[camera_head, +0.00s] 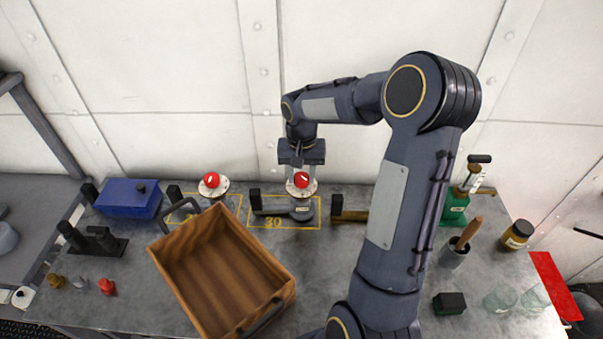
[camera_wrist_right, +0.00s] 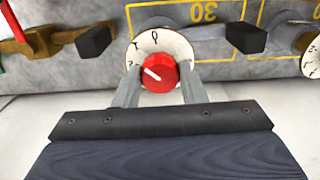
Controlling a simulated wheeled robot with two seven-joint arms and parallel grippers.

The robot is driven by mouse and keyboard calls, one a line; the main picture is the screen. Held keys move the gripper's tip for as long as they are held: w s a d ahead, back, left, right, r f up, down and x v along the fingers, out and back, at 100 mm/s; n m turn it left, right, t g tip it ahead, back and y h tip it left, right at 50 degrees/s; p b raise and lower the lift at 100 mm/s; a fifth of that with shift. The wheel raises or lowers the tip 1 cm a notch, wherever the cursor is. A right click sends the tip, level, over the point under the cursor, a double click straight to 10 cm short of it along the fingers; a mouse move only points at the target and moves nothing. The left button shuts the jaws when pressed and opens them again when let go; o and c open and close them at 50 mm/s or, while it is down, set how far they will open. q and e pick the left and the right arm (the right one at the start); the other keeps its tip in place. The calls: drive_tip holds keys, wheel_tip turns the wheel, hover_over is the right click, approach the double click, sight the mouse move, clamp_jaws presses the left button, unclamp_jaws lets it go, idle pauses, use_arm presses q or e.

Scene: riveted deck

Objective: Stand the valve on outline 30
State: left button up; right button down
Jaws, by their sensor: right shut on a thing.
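The valve, with a red knob (camera_head: 301,180) on a white dial and a grey body (camera_head: 301,211) below it, is upright between the fingers of my right gripper (camera_head: 301,173). My left gripper is out of view.
A second red-knobbed valve (camera_head: 212,181) stands to the left. A wooden crate (camera_head: 186,284) sits in front, close to the outline. A blue box (camera_head: 128,198) is far left.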

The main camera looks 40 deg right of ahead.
drive_tip(key=shift+f+b, duration=0.55)
drive_tip(key=shift+f, duration=0.15)
